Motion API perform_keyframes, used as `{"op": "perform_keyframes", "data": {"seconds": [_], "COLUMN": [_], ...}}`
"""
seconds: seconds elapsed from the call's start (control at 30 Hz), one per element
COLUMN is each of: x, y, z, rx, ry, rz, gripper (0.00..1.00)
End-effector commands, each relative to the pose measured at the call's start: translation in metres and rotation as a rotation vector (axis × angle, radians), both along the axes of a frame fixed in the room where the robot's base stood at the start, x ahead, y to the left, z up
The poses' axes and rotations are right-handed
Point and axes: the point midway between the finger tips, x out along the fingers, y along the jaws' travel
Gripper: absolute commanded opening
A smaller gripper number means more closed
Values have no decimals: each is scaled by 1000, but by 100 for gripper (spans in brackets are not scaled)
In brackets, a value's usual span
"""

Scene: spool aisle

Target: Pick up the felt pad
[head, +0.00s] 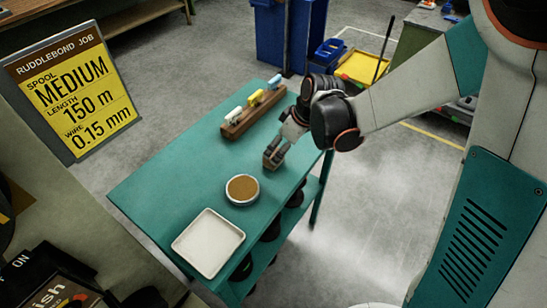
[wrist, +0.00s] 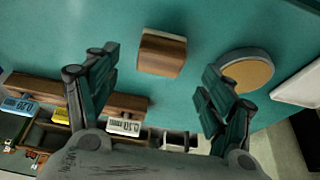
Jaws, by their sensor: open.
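The felt pad looks to be the small wooden block with a pale layer along one edge (wrist: 162,54), lying on the teal bench top. In the wrist view it lies beyond my fingertips, within the gap between them and apart from both. In the head view a brown block (head: 272,159) shows just below my gripper (head: 281,147), partly hidden by it. My gripper also shows in the wrist view (wrist: 158,80), with its two dark green fingers spread wide and nothing between them.
A round dish with a tan filling (head: 242,189) and a white square tray (head: 208,243) stand nearer on the bench (head: 165,187). A wooden rack (head: 236,129) with white and yellow labelled pieces stands behind. Black spools (head: 271,231) sit on the shelf below. The bench's left part is clear.

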Motion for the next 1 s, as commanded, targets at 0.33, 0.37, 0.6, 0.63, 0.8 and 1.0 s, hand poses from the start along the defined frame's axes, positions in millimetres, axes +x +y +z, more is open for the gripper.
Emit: {"op": "perform_keyframes", "data": {"seconds": [0.33, 0.37, 0.6, 0.63, 0.8, 1.0], "x": [6, 7, 17, 17, 17, 17], "y": [9, 10, 22, 23, 24, 23], "z": [-22, -25, -55, -57, -57, -57], "rx": [0, 0, 1, 1, 1, 1], "ry": [0, 0, -1, -1, 0, 0], "rz": [0, 0, 0, 0, -1, -1], "gripper": [75, 75, 75, 75, 75, 46]}}
